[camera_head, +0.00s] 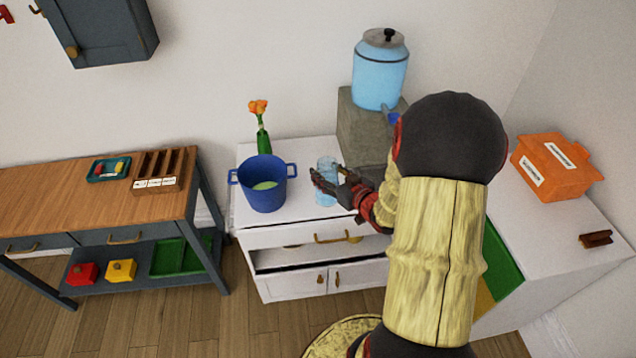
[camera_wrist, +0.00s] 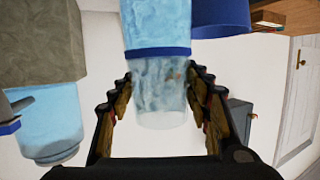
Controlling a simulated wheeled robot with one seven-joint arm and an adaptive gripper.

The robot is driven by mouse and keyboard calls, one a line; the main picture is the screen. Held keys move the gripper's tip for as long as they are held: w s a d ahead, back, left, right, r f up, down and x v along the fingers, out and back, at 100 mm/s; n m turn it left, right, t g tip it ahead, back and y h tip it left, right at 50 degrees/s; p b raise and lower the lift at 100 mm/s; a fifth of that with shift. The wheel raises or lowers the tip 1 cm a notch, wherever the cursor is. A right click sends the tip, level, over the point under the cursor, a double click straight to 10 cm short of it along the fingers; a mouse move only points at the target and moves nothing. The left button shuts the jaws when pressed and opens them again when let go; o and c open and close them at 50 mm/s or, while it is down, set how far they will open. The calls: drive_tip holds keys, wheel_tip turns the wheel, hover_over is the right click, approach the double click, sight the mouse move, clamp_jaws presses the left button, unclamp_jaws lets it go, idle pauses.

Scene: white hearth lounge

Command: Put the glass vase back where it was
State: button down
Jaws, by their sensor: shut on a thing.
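A clear, light-blue glass vase (camera_head: 326,183) is upright over the white cabinet top (camera_head: 300,212), just right of a blue two-handled pot (camera_head: 265,188). My gripper (camera_head: 334,182) is shut on it from the right. In the wrist view, which is upside down, the vase (camera_wrist: 158,105) lies between my two fingers (camera_wrist: 160,85), with a dark blue band across it. I cannot tell whether its base touches the cabinet top.
A green vase with orange flowers (camera_head: 263,140) stands behind the pot. A blue dispenser (camera_head: 380,75) sits on a stone block (camera_head: 362,130) behind my gripper. An orange box (camera_head: 552,168) is on the right counter. A partly open drawer (camera_head: 320,250) is below.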

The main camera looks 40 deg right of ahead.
drive_tip(key=shift+s+d+r, duration=0.15)
drive_tip(key=shift+d+r, duration=0.15)
drive_tip(key=shift+d, duration=0.4)
drive_tip(key=w+d+f+b, duration=0.5)
drive_tip(key=w+d+f, duration=0.2)
drive_tip(key=w+f, duration=0.5)
drive_tip(key=shift+f, duration=0.45)
drive_tip(key=shift+f+b, duration=0.15)
drive_tip(key=shift+b, duration=0.2)
drive_tip(key=c, duration=1)
unclamp_jaws()
drive_tip(key=shift+o, duration=0.6)
